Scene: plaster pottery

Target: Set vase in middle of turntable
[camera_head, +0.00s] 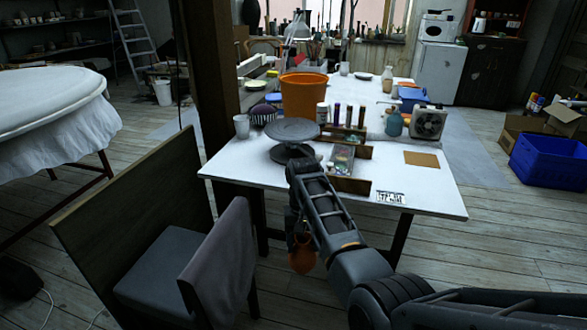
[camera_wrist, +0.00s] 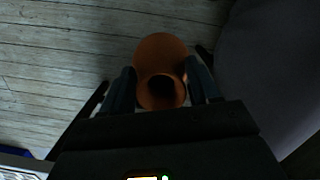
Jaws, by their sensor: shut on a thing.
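The orange-brown vase (camera_wrist: 161,58) is between the fingers of my gripper (camera_wrist: 163,88) in the wrist view, its dark round mouth facing the camera. In the head view the vase (camera_head: 302,258) hangs low in front of the table, below the tabletop, near the chair. My gripper (camera_head: 298,236) is shut on it, partly hidden by my arm. The grey round turntable (camera_head: 292,129) stands on the near left part of the white table, its top empty. The vase is apart from the turntable, lower and nearer to me.
A wooden organizer (camera_head: 349,185) with small items stands right of the turntable on the white table (camera_head: 440,195). A cup (camera_head: 241,126) and an orange bucket (camera_head: 304,96) are left of and behind it. A chair (camera_head: 165,265) with a draped cloth stands left of my gripper.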

